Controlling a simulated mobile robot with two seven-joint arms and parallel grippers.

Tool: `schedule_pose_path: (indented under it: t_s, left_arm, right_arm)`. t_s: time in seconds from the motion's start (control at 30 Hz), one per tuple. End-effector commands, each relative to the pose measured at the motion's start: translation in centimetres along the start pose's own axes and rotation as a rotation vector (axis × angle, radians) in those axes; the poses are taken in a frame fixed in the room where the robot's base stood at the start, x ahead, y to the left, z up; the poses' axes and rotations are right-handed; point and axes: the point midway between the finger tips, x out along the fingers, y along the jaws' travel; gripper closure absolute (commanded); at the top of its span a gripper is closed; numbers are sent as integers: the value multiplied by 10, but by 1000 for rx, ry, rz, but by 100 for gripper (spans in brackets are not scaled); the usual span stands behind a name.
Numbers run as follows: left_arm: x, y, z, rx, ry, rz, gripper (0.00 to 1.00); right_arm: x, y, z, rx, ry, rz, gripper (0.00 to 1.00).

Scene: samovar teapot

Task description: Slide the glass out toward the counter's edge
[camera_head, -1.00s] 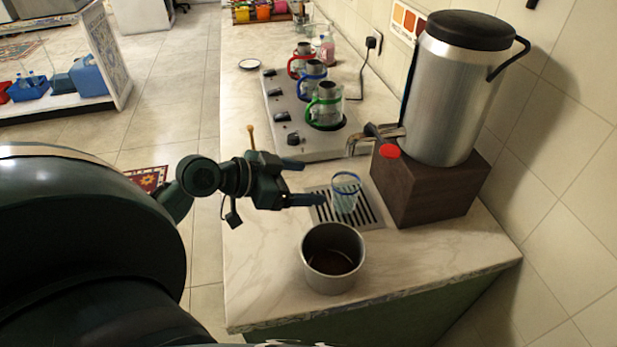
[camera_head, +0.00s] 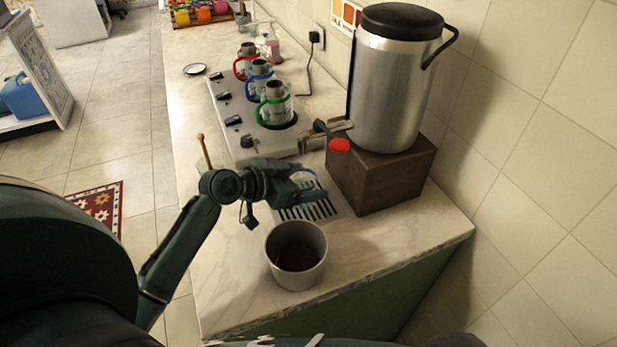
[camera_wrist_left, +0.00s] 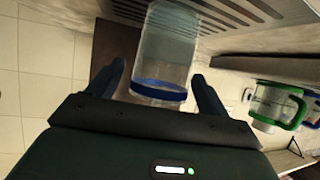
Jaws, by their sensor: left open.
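The clear glass with a blue rim (camera_wrist_left: 166,52) stands on the slotted drip tray (camera_head: 318,209). In the left wrist view it sits between the two fingers of my left gripper (camera_wrist_left: 158,72), with its rim toward the palm. I see no clear contact; small gaps seem to show beside it. In the head view my left gripper (camera_head: 308,182) reaches in from the left over the tray and hides most of the glass. The fingers are open. My right gripper is not in view.
A metal pot (camera_head: 297,256) with dark contents stands just in front of the tray. The samovar (camera_head: 392,90) on its wooden block (camera_head: 385,180) is behind right, its red-tipped tap (camera_head: 339,145) close by. A stove (camera_head: 235,115) holds several cups.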

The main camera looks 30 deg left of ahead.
Motion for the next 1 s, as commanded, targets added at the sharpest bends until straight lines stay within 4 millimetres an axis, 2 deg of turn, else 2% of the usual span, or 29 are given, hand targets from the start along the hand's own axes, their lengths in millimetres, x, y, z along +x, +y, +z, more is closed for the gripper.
schedule_pose_path:
  t_s: [0.2, 0.5, 1.0]
  left_arm:
    - [16, 0, -1, 0, 2, 0, 21]
    - [17, 0, 0, 1, 0, 0, 21]
    - [17, 0, 0, 1, 0, 0, 61]
  right_arm:
    - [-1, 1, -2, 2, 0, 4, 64]
    - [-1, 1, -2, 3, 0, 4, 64]
    - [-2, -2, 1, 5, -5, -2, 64]
